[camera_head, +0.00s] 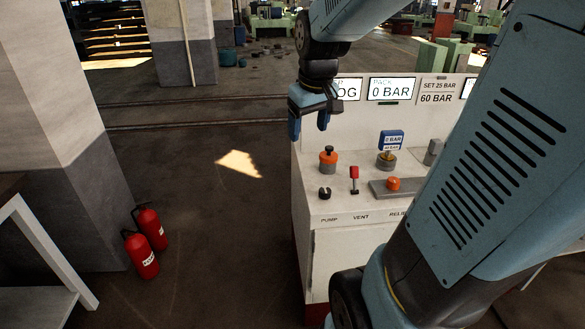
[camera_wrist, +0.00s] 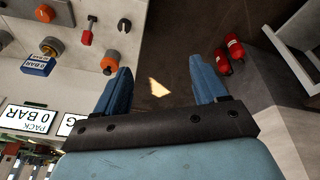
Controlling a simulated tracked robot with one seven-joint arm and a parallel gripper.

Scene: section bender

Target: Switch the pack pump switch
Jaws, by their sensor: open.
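The pump switch is a small black rotary knob (camera_head: 324,193) at the front left of the white console top, above the printed word PUMP. It also shows in the wrist view (camera_wrist: 124,26), near the top centre. My gripper (camera_head: 309,124) is open and empty, with its blue fingers pointing down. It hangs above the left edge of the console, higher than the knob and apart from it. In the wrist view my fingers (camera_wrist: 158,70) are spread wide with only floor between them.
Next to the knob are a red lever (camera_head: 354,174), an orange-based black knob (camera_head: 328,160), an orange button (camera_head: 393,184) and a blue gauge (camera_head: 391,140). A display (camera_head: 391,89) reads PACK 0 BAR. Two red extinguishers (camera_head: 147,243) stand left; the floor between is clear.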

